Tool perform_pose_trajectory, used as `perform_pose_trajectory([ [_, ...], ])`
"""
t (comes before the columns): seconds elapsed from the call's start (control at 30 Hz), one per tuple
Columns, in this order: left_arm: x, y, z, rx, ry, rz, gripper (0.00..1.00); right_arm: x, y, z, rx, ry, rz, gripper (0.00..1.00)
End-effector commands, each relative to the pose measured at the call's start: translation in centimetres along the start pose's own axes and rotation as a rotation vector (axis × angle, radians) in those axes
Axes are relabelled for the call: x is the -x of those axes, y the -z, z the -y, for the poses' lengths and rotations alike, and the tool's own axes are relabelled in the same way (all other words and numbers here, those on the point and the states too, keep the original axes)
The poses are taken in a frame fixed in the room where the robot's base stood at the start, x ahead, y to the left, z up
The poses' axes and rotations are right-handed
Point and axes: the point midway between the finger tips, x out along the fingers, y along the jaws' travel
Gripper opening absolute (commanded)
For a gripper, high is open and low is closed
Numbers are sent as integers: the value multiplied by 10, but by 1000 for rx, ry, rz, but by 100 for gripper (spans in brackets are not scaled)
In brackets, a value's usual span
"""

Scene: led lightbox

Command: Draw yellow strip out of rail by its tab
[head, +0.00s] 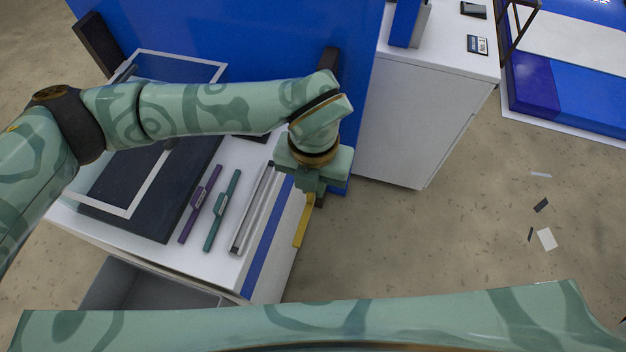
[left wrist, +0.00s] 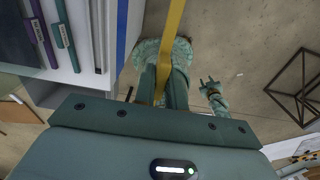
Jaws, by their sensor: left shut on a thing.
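The yellow strip (head: 302,224) hangs from my left gripper (head: 310,190) beyond the right edge of the white table, over the floor. My left gripper is shut on it; the strip also shows in the left wrist view (left wrist: 174,30), running up between the fingers (left wrist: 166,92). The tab is hidden in the grip. The silver rail (head: 252,210) lies on the table, to the left of the strip and apart from it. In the left wrist view my right gripper (left wrist: 208,84) shows small, its two fingers apart and empty.
A purple bar (head: 200,204) and a teal bar (head: 221,211) lie left of the rail, beside a dark panel (head: 140,205). A blue wall (head: 235,50) rises behind. A white cabinet (head: 415,125) stands to the right. The floor between is open, with small scraps.

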Motion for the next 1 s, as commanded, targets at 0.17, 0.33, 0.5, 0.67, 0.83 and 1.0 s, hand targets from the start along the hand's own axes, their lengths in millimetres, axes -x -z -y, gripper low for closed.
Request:
perform_pose_trajectory([
  [0.17,7,0,0,0,-1,2,0,5,1,0,0,-1,-3,36],
  [0.33,10,0,0,0,-1,1,0,7,2,-1,0,-1,-4,36],
  [0.5,15,0,0,0,-1,2,0,10,3,-1,0,-2,-5,36],
  [0.67,28,0,0,0,-1,2,0,20,5,-3,1,-5,-10,36],
  [0.83,43,0,0,0,-1,2,0,29,7,-4,1,-7,-14,36],
  [1.0,57,0,0,0,-1,3,0,38,9,-5,1,-9,-18,36],
])
